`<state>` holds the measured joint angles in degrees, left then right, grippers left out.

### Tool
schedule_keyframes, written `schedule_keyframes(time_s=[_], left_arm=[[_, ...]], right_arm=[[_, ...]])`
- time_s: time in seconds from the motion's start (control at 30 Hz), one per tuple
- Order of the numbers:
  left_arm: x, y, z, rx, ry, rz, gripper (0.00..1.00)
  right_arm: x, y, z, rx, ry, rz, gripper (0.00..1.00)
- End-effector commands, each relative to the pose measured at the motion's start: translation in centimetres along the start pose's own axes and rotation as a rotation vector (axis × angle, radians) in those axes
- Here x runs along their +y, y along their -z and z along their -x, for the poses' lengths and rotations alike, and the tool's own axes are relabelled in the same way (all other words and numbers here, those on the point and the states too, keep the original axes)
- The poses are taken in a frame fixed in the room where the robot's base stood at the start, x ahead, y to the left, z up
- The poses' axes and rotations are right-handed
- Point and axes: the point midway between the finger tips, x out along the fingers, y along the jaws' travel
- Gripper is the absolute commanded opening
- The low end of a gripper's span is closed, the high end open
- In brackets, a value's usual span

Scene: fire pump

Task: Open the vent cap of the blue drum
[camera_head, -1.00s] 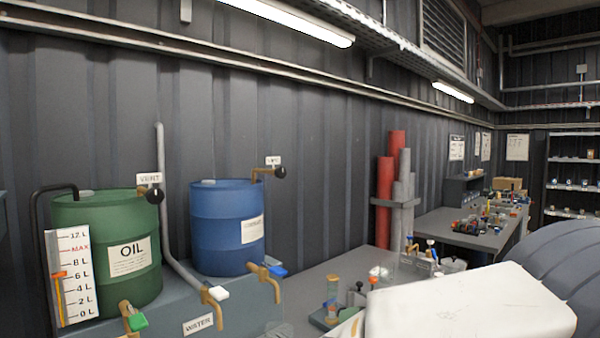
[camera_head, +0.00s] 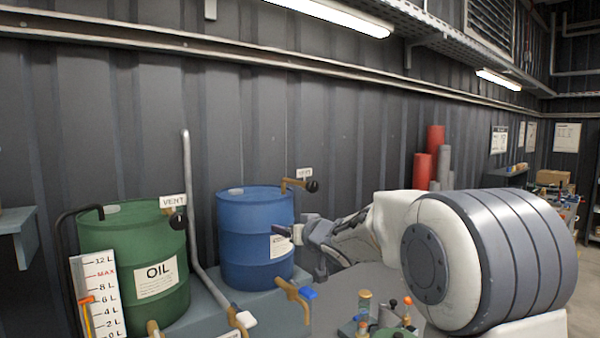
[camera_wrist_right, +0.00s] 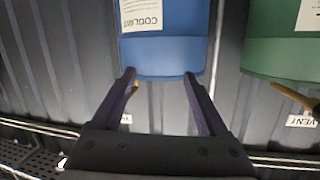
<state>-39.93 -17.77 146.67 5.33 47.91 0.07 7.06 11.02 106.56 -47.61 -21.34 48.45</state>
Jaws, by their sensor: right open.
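My right gripper (camera_head: 282,231) is open and empty, in front of the drum's right side and lower than the cap. In the right wrist view its fingers (camera_wrist_right: 160,75) frame the drum's top edge. A finger hides most of the vent there. My left gripper is out of view.
A green OIL drum (camera_head: 135,265) with its own vent cap (camera_head: 178,221) stands left. A grey upright pipe (camera_head: 188,170) rises between the drums. Brass taps (camera_head: 293,292) stick out in front. Red cylinders (camera_head: 428,155) stand behind my right arm.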

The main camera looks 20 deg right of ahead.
Motion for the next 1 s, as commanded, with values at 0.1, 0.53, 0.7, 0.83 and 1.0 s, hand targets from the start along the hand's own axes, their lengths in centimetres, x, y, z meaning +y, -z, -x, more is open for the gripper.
schedule_keyframes(time_s=[0.1,0.53,0.7,0.83,1.0], left_arm=[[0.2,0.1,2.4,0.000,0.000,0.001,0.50],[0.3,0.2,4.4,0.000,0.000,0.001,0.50],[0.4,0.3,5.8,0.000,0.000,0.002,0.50],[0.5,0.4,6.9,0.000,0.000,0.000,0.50],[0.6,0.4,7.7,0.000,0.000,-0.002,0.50]], right_arm=[[6.0,6.2,-0.2,0.133,0.075,-0.015,0.77],[10.3,9.6,-0.2,0.185,0.224,-0.026,0.77],[9.6,10.3,-3.2,0.185,0.223,-0.026,0.77],[9.1,10.8,-5.5,0.186,0.222,-0.025,0.77],[8.7,11.1,-7.5,0.186,0.221,-0.025,0.77]])
